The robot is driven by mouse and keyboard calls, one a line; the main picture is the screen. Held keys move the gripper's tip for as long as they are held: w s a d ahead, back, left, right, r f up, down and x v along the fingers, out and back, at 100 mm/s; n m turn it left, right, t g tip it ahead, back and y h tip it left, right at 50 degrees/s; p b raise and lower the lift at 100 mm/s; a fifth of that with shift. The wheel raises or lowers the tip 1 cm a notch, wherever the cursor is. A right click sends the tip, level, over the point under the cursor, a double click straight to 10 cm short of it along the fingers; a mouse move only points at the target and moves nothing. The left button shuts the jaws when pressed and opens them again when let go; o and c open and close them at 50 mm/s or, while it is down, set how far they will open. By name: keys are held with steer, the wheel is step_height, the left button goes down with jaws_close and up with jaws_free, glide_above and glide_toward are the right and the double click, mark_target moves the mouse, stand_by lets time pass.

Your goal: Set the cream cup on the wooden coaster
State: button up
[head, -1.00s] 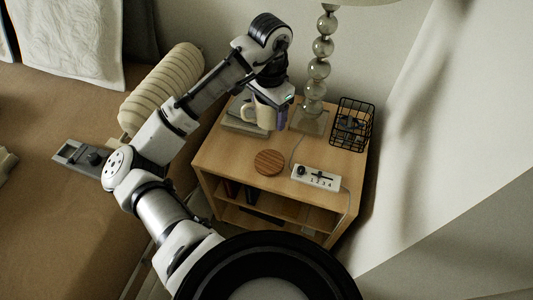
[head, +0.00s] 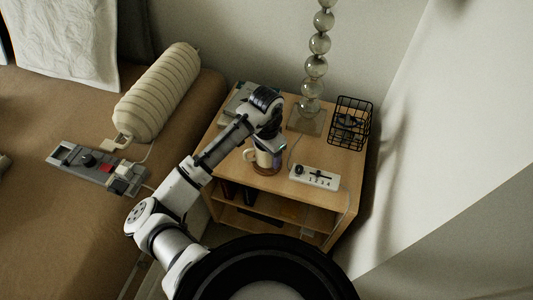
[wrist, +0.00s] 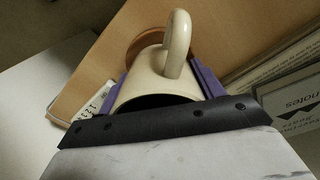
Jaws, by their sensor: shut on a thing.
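The cream cup (head: 262,158) is upright between the fingers of my gripper (head: 270,147), which is shut on it. In the wrist view the cup (wrist: 152,78) sits between the purple fingers (wrist: 165,84), with its handle pointing away from the gripper. The round wooden coaster (head: 266,171) lies on the small wooden table, directly below the cup in the head view and mostly hidden by it. In the wrist view the coaster (wrist: 141,43) shows behind the cup. I cannot tell whether the cup touches it.
A glass-ball lamp (head: 316,66) and a black wire basket (head: 350,124) stand at the back. A grey book-like stack (head: 236,104) lies at the back left.

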steer(key=shift+f, duration=0.35)
steer(key=shift+f, duration=0.2)
steer(key=o, duration=1.2)
steer(key=shift+c, duration=0.2)
steer(key=shift+r, duration=0.1)
step_height(320, 180, up, 12)
steer(key=shift+r+p, duration=0.15)
steer(key=shift+p, duration=0.15)
